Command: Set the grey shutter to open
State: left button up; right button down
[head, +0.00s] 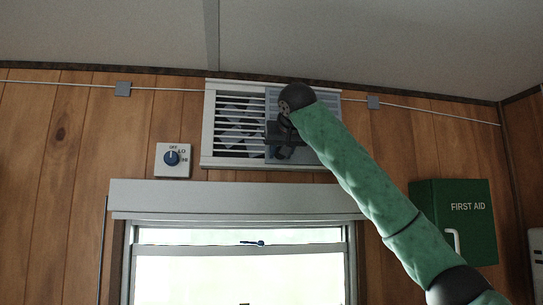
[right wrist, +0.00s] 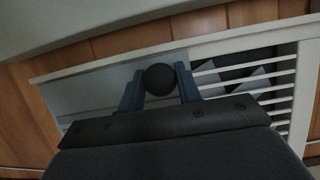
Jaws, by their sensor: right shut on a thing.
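The grey shutter (head: 271,105) is a flat panel over the right part of a white slatted wall vent (head: 208,125), high on the wall. The slats on the vent's left part are uncovered. My right gripper (head: 279,134) is at the shutter's left side, and my arm hides much of the panel. In the right wrist view the two blue fingers are shut on a round black knob (right wrist: 160,78) in front of the grey panel (right wrist: 95,95), with uncovered slats (right wrist: 260,90) to the right. My left gripper is not in view.
A rotary dial (head: 172,158) is on the wall left of and below the vent. A window (head: 240,236) lies below, and a green first aid box (head: 452,222) hangs at the right. A cable with grey clips (head: 123,89) runs just under the ceiling.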

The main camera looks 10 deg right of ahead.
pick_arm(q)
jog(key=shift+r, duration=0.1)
pick_arm(e)
jog(key=shift+d, duration=0.1)
jog(key=c, duration=1.1)
grip_release()
jog(key=shift+o, duration=0.4)
jog(key=shift+d, duration=0.25)
jog(key=shift+a, duration=0.1)
pick_arm(q)
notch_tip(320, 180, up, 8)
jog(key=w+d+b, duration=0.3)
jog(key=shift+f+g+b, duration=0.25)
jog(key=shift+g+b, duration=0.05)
jog(key=shift+b, duration=0.05)
pick_arm(e)
jog(key=v, duration=0.7)
jog(key=shift+s+r, duration=0.2)
jog(key=shift+s, duration=0.15)
